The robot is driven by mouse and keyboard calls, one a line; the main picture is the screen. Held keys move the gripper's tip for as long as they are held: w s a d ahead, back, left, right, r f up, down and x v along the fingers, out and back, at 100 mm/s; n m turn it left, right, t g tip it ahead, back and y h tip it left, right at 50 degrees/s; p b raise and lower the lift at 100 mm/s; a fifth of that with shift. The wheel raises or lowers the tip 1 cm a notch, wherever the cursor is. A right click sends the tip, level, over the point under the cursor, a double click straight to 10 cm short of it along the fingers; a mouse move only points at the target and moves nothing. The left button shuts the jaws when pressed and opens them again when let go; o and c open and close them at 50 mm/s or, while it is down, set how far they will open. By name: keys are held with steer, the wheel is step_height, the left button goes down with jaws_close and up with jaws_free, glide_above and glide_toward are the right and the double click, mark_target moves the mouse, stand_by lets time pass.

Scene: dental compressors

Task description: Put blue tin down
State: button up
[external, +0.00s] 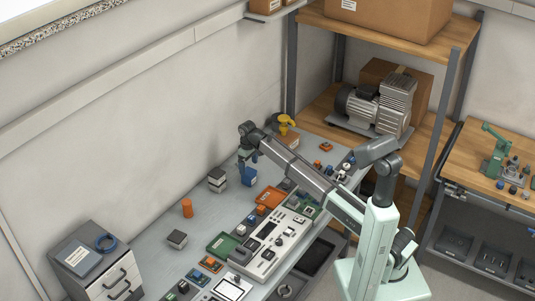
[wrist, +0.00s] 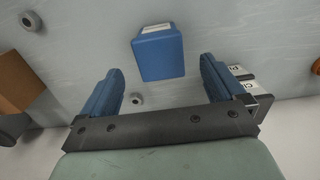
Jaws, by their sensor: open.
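The blue tin (wrist: 160,55) stands on the grey bench top, with a pale label along one edge in the wrist view. It also shows in the external view (external: 248,177), just below my gripper. My gripper (external: 247,160) is at the end of the outstretched arm, close to the tin. In the wrist view its two blue fingers (wrist: 161,85) are spread wide and nothing is between them. The tin lies beyond the fingertips, roughly centred between them. The external view is too small to tell the exact gap.
An orange cylinder (external: 187,208) and a dark box (external: 177,239) are further left. An orange tray (external: 270,197) and a control panel (external: 268,247) lie nearer. The wall runs behind the bench.

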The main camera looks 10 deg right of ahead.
mark_target(249, 171)
steer(key=shift+r, duration=2)
